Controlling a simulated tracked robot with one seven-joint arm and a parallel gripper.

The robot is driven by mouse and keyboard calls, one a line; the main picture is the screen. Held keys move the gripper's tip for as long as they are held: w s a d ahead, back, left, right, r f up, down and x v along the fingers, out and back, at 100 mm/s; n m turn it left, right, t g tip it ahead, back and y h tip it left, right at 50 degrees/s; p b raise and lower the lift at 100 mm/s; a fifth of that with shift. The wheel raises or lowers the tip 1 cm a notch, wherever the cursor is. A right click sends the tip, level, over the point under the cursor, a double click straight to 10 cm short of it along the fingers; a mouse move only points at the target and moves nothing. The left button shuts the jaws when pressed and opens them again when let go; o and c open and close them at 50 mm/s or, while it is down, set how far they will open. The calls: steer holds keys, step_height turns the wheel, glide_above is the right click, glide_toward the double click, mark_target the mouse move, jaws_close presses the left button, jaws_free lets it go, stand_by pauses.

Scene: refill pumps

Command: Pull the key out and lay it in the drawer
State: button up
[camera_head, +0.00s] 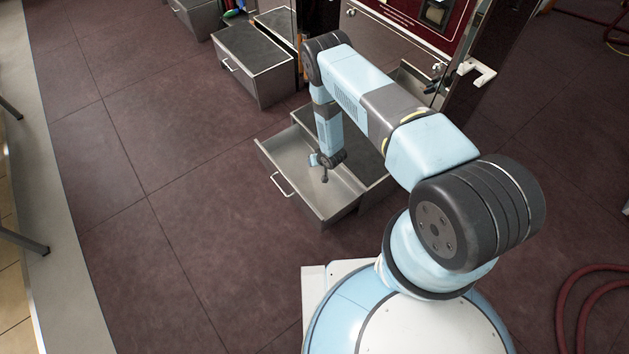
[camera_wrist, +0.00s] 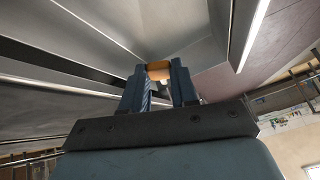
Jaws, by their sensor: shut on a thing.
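The drawer (camera_head: 300,195) is a grey metal box pulled open in the head view, with a bar handle on its front. My gripper (camera_head: 324,162) is down at the open drawer, over its inside. In the wrist view my gripper (camera_wrist: 160,82) is shut on a small orange piece, which I take to be the key (camera_wrist: 159,68). Grey metal walls of the drawer (camera_wrist: 185,35) fill much of that view behind the fingers. The rest of the key is hidden by the fingers. I cannot tell whether the key touches the drawer floor.
Another grey drawer unit (camera_head: 262,62), closed, stands behind on the dark red tiles. A red pump cabinet (camera_head: 410,20) with a white handle (camera_head: 478,72) is at the upper right. A red hose (camera_head: 580,300) lies on the floor at right. The floor on the left is clear.

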steer(key=shift+s+a+f+n, duration=0.15)
steer(key=shift+s+f+n, duration=0.6)
steer(key=shift+f, duration=2.05)
steer(key=shift+s+a+f+n, duration=0.15)
steer(key=shift+s+f+n, duration=0.55)
steer(key=shift+f, duration=2.1)
steer(key=shift+s+a+f+n, duration=0.15)
steer(key=shift+s+f+n, duration=0.55)
steer(key=shift+f, duration=2.1)
steer(key=shift+s+m, duration=0.25)
steer(key=o, duration=1)
steer(key=shift+r, duration=0.1)
steer(key=v, duration=1.3)
steer(key=shift+w+r, duration=0.1)
steer(key=shift+r, duration=0.3)
